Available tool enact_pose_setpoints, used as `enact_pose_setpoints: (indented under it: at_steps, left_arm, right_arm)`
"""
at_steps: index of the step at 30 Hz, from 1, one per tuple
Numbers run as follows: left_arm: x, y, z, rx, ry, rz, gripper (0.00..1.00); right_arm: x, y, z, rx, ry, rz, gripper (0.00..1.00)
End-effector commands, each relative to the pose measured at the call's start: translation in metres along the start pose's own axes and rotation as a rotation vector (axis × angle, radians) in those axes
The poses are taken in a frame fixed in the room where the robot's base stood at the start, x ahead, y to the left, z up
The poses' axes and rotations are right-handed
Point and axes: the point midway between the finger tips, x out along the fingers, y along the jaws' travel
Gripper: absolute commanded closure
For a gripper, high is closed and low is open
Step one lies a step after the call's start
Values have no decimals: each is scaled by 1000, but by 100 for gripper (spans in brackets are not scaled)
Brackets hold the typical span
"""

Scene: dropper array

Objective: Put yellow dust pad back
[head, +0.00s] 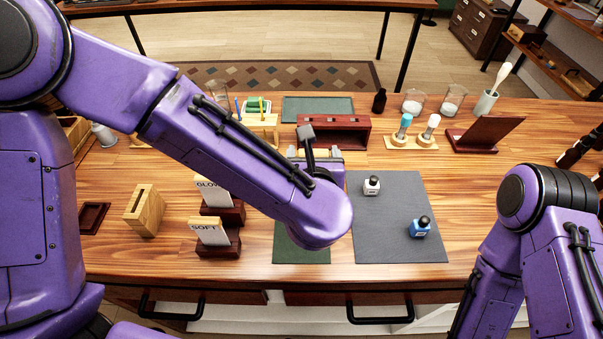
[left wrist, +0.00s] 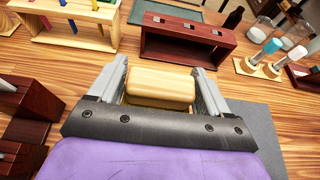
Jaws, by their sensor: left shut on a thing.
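The yellow dust pad (left wrist: 160,82) is a pale yellow block with rounded edges. My left gripper (left wrist: 162,88) is shut on it, one finger on each side. In the head view my left arm hides most of this gripper, and only a sliver of the pad (head: 312,153) shows. The pad is over the table, in front of a dark red wooden rack (left wrist: 165,48), which also stands at the back middle in the head view (head: 352,142). My right arm shows at the lower right, but its gripper is out of view.
A grey mat (head: 385,215) holds a white bottle (head: 372,186) and a blue bottle (head: 419,228). Label cards stand in dark wooden holders (head: 222,240) at left. Droppers stand in a light wooden base (head: 410,141) right of the rack. Glass beakers (head: 453,98) stand behind.

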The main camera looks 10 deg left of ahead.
Motion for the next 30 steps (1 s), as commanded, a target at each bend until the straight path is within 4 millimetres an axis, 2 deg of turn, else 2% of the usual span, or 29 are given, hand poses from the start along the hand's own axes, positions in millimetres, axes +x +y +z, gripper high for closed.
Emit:
enact_pose_setpoints:
  at_steps: [1, 3, 11, 15, 22, 27, 28, 29, 30]
  left_arm:
    - [13, 6, -16, -1, 1, 2, 46]
    - [24, 12, -22, 0, 0, 1, 46]
    - [46, 24, -36, -1, 1, 1, 46]
    - [56, 23, -61, 4, -1, -1, 46]
    - [55, 23, -59, -1, 0, -1, 46]
    - [57, 23, -64, -1, 0, -1, 46]
    - [56, 23, -63, 0, 0, -1, 15]
    - [56, 23, -62, 0, 0, -1, 6]
    - [56, 23, -62, 0, 0, -1, 0]
  right_arm:
    - [15, -1, 6, 0, -1, 1, 48]
    - [20, -2, 9, 0, -1, 1, 48]
    - [32, -3, 13, 0, 0, 0, 48]
    - [47, -4, 20, 0, -1, 1, 48]
    - [44, -4, 18, 0, 0, 0, 48]
    - [49, -4, 20, 0, 0, 0, 48]
    - [48, -4, 20, 0, -1, 0, 48]
    - [47, -4, 20, 0, -1, 0, 48]
    - [47, -4, 20, 0, -1, 0, 48]
